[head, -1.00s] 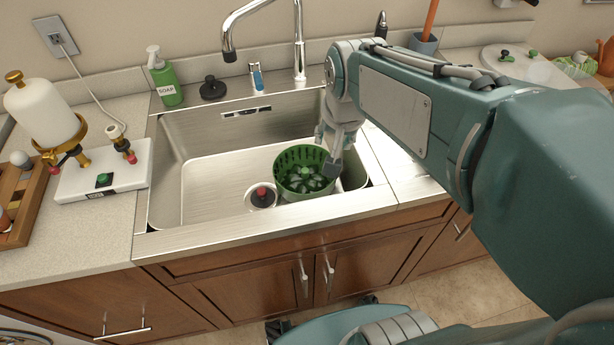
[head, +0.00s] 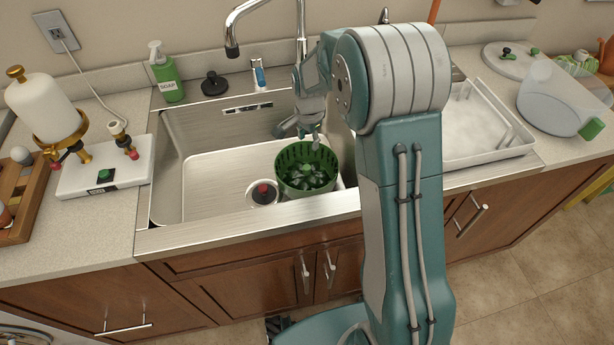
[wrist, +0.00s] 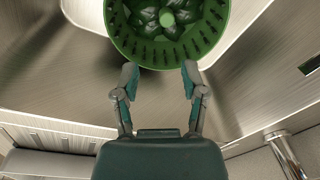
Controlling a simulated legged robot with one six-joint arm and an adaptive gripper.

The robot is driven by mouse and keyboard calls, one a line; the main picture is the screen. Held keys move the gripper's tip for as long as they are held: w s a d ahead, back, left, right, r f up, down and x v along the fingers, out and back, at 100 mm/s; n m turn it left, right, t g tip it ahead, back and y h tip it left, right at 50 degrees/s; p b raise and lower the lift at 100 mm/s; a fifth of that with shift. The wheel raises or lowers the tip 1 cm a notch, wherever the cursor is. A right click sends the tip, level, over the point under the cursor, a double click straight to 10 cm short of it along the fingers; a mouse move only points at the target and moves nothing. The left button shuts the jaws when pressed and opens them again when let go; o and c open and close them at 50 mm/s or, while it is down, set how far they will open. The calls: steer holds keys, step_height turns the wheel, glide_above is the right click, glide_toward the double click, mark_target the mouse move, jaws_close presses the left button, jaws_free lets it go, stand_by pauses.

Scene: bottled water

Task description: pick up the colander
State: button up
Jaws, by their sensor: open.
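The green colander (head: 307,168) sits upright in the right part of the sink basin (head: 215,190). It has slotted sides and a ribbed bottom with a knob-like middle. My gripper (head: 299,132) is over the sink at the colander's far rim, above it. In the wrist view the colander (wrist: 168,52) fills the top middle. My gripper (wrist: 159,72) is open there, its two fingertips apart and close to the near rim. The fingers hold nothing. I cannot tell whether a fingertip touches the rim.
A drain stopper (head: 263,193) lies left of the colander. The faucet (head: 232,45) rises behind the sink. A green soap bottle (head: 166,75) and a black plunger-like stopper (head: 213,85) stand on the back ledge. A white drain tray (head: 480,125) lies to the right.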

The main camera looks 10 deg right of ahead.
steer(key=m, duration=0.2)
glide_above(306, 167)
steer(key=shift+g, duration=0.4)
step_height(306, 167, down, 7)
steer(key=shift+f, duration=0.1)
steer(key=shift+d+f, duration=0.1)
steer(key=shift+f, duration=0.2)
step_height(306, 167, down, 6)
step_height(306, 167, down, 5)
steer(key=shift+d+r, duration=0.1)
steer(key=shift+r, duration=0.05)
jaws_close()
